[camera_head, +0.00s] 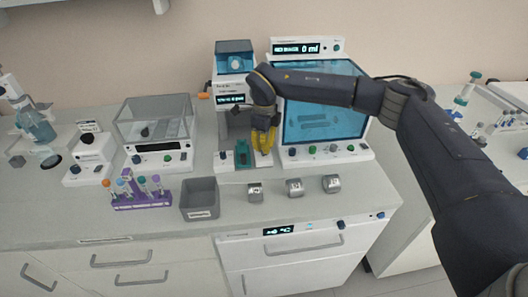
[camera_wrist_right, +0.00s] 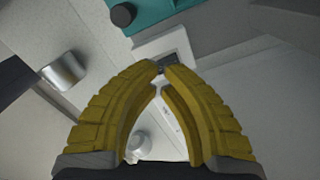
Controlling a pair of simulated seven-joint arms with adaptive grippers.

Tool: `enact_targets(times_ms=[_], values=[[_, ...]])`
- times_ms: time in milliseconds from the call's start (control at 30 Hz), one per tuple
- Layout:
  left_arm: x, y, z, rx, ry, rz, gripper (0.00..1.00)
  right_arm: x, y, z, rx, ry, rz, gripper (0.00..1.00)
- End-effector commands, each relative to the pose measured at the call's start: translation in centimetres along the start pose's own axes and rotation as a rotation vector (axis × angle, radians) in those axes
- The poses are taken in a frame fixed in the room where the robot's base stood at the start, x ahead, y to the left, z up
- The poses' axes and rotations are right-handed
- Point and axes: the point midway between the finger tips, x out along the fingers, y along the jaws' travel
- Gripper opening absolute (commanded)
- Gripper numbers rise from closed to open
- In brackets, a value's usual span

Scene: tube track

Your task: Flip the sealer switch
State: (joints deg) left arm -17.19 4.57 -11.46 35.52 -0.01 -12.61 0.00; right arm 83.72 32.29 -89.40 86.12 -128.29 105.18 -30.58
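The machine that appears to be the sealer (camera_head: 228,88) stands at the back centre of the bench, with a teal top and a small lit display. Its white base carries a teal block (camera_head: 243,156). My right gripper (camera_head: 264,150) is yellow-fingered and points down over the base, just right of the teal block. In the right wrist view its fingertips (camera_wrist_right: 162,68) nearly meet, with nothing visibly held. A small dark switch (camera_wrist_right: 178,58) on a white plate lies right at the tips; I cannot tell whether they touch it. My left gripper is not in view.
A machine with a large blue panel (camera_head: 325,110) stands close right of the gripper. Small metal blocks (camera_head: 295,187) sit in front. A grey bin (camera_head: 199,197) and a purple tube rack (camera_head: 142,200) are to the left.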

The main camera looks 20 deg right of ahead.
Motion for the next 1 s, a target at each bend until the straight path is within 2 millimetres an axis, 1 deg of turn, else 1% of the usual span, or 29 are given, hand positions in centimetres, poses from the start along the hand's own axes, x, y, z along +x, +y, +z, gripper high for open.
enact_targets(times_ms=[1000], values=[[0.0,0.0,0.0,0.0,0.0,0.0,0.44,1.3,0.0,0.0,0.0,0.0,0.0,0.0]])
